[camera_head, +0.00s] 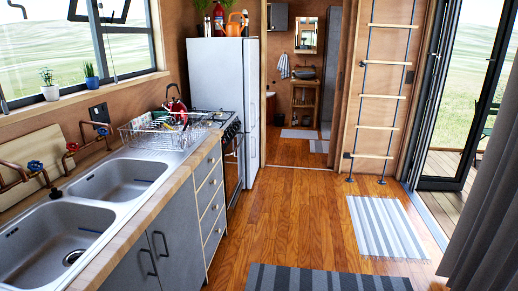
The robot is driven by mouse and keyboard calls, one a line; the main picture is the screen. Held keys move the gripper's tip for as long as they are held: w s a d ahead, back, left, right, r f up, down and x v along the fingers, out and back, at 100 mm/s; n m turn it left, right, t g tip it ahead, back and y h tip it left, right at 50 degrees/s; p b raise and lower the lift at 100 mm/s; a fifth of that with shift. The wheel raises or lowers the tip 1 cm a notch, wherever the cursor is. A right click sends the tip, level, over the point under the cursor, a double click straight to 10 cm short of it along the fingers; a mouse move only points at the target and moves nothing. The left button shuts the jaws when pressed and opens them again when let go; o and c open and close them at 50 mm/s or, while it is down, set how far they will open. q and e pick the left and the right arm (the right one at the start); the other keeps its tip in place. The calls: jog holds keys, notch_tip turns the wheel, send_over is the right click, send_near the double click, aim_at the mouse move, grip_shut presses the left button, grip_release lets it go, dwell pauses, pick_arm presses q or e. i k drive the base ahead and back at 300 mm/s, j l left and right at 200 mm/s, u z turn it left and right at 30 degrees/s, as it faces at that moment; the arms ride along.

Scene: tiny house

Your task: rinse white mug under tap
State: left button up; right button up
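A double steel sink is set in the counter at the left, with a near basin (45,238) and a far basin (120,180). Both basins look empty. Copper pipe taps with a blue valve handle (35,166) and a red valve handle (72,147) run along the wall behind the sink. A wire dish rack (150,135) stands beyond the far basin with several small dishes in it. I cannot make out a white mug for certain; the rack's contents are too small to tell. Neither of my grippers is in view.
A red kettle (176,108) sits by the stove (232,135), beside a white fridge (224,78). Potted plants (49,88) line the windowsill. The wooden floor (290,215) is open, with striped rugs (385,228) lying flat. A ladder and a grey curtain (487,225) are at the right.

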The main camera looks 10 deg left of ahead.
aim_at(102, 133)
jog(key=i+l+u, duration=0.15)
jog(key=i+u, duration=0.35)
jog(key=i, duration=0.15)
jog(key=i+l+u, duration=0.45)
jog(key=i, duration=0.2)
jog(key=i+l+u, duration=0.5)
jog(key=i+l, duration=0.05)
jog(key=l, duration=0.05)
